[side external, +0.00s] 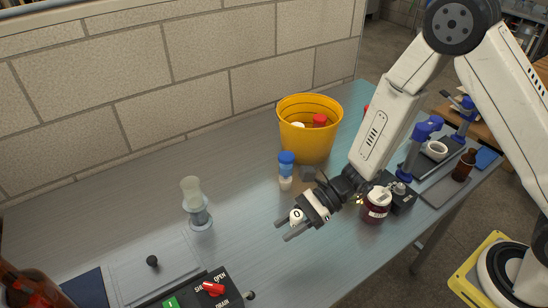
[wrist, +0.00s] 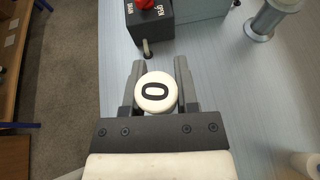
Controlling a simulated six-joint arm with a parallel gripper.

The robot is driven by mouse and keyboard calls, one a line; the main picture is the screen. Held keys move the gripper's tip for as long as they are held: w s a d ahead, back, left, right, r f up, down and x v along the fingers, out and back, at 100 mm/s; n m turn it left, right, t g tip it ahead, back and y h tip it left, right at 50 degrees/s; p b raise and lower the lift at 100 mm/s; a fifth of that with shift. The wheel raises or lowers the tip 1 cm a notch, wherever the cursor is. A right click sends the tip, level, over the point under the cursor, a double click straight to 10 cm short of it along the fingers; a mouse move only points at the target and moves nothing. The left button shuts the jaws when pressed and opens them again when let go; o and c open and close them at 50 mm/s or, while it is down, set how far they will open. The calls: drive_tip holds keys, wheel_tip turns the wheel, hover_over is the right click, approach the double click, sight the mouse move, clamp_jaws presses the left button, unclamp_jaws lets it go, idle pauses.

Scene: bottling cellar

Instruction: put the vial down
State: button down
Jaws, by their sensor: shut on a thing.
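The vial (side external: 296,215) shows as a round white cap between the fingers of my gripper (side external: 283,231). In the wrist view the vial's cap (wrist: 156,92) faces the camera and bears a black "0". My gripper (wrist: 160,64) is shut on it, with one finger on each side. The vial's body is hidden below the cap and fingers. The gripper is over the grey-blue bench (side external: 262,262), in front of the blue-capped bottle. I cannot tell how far the vial is from the bench top.
A yellow bucket (side external: 303,143) and a blue-capped bottle (side external: 286,172) stand behind the gripper. A dark red jar (side external: 374,211) is to its right. Bench between is clear.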

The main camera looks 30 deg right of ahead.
drive_tip(key=s+a+f+n+g, duration=0.3)
drive_tip(key=s+a, duration=0.3)
drive_tip(key=a, duration=0.2)
drive_tip(key=shift+s, duration=0.25)
drive_tip(key=shift+f+g, duration=0.1)
drive_tip(key=shift+g, duration=0.2)
hover_over(274, 302)
drive_tip(key=shift+a+f, duration=0.1)
drive_tip(key=shift+f, duration=1.95)
drive_tip(key=shift+f, duration=1.8)
drive_tip(key=shift+f, duration=0.1)
drive_tip(key=shift+c, duration=1.8)
unclamp_jaws()
